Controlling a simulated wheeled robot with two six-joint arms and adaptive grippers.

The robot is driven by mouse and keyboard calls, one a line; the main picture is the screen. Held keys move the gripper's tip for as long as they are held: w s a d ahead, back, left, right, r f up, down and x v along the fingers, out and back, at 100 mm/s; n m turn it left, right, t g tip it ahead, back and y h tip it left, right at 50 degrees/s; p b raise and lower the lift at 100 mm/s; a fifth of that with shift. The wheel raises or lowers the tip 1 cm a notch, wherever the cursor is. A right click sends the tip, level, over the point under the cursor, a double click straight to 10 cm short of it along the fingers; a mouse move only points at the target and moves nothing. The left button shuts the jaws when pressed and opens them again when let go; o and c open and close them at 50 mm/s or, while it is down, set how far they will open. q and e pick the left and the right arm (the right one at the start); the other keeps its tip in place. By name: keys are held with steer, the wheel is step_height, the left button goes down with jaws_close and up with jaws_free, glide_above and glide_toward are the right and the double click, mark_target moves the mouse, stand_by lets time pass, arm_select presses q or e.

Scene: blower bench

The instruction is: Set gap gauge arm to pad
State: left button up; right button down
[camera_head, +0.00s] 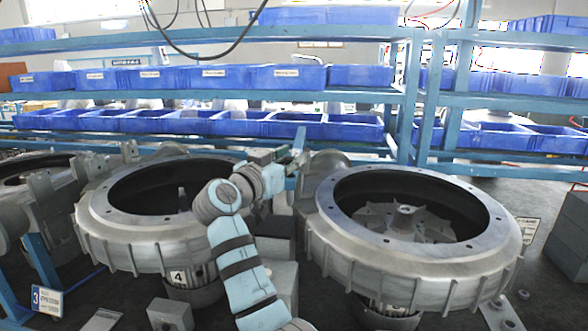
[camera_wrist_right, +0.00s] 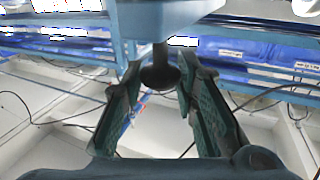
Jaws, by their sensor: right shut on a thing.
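My right gripper (camera_head: 281,156) is at the end of my pale blue and grey arm, between the two blower housings and in front of the blue shelf rack. In the right wrist view its green fingers (camera_wrist_right: 161,80) stand on either side of a dark rounded knob (camera_wrist_right: 160,74) and are shut on it. The knob hangs under a pale blue block (camera_wrist_right: 165,16) at the top of that view. I cannot clearly make out the gauge arm or its pad in the head view. My left gripper is not in view.
The right blower housing (camera_head: 330,240) is open and shows a finned impeller (camera_head: 405,218). The left blower housing (camera_head: 110,222) is close to my arm. Grey blocks (camera_head: 277,285) stand between them. Blue bins (camera_head: 230,77) fill the rack behind.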

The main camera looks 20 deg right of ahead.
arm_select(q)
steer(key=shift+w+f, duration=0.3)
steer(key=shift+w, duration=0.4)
arm_select(e)
steer(key=shift+w+a+m+g+h, duration=0.3)
steer(key=shift+w+a+g, duration=0.1)
steer(key=shift+a, duration=0.2)
steer(key=shift+w+a+m+g+h, duration=0.2)
steer(key=shift+w+a+m+g, duration=0.15)
steer(key=shift+a, duration=0.2)
steer(key=shift+w, duration=0.1)
steer(key=c, duration=1.6)
jaws_free()
steer(key=shift+a, duration=0.1)
steer(key=shift+c, duration=0.2)
steer(key=o, duration=0.3)
steer(key=shift+o, duration=0.5)
steer(key=shift+w+f, duration=0.1)
steer(key=shift+w, duration=0.1)
